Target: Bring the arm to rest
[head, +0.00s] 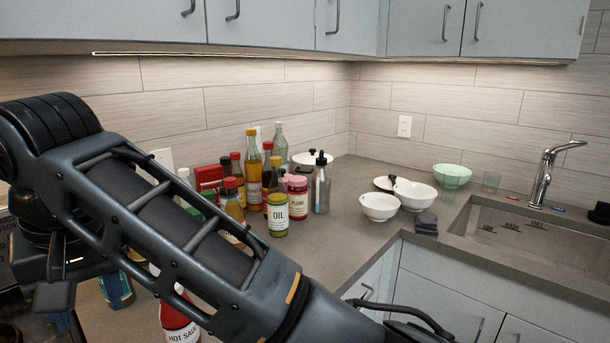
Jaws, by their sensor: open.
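My arm (165,215) crosses the left and lower part of the head view, from the upper left down to the bottom edge. It hangs in front of the counter and hides part of it. Dark parts and a cable of mine show at the bottom, right of centre. The fingers of my gripper are not in the picture.
Bottles and jars, including an oil jar (278,213), crowd the counter (333,238) behind my arm. A hot sauce bottle (178,322) stands close below it. White bowls (380,207), a green bowl (452,176) and a sink (530,244) with a faucet (546,172) are right.

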